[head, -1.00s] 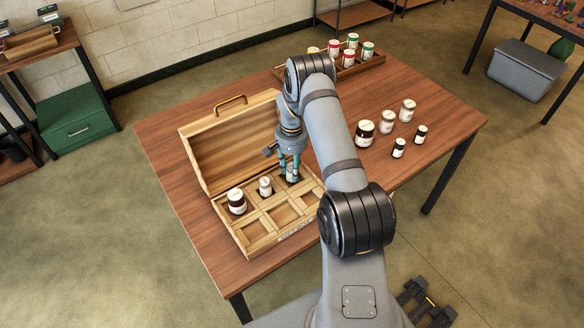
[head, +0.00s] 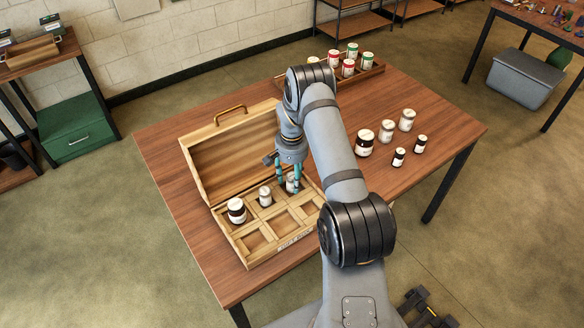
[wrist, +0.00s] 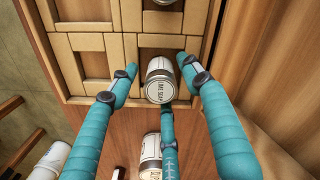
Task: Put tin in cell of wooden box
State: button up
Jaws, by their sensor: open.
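A small tin (head: 291,185) with a white label stands at the back right cell of the wooden box (head: 228,160), between my fingers. In the wrist view the tin (wrist: 160,82) shows at the edge of a cell, and I cannot tell whether it rests on the floor of that cell. My gripper (head: 288,188) is open around it, with side fingers spread apart from it and the third finger close to its near end in the wrist view. A dark-lidded jar (head: 236,210) and a small white tin (head: 265,196) stand in other back cells. The front cells look empty.
A wooden tray (head: 375,67) holds red- and green-lidded tins at the back. The box's open lid rises behind the cells.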

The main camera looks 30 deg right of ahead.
aim_at(292, 176)
notch_tip(292, 176, up, 12)
jog(key=b, duration=0.3)
jog(key=shift+f, duration=0.15)
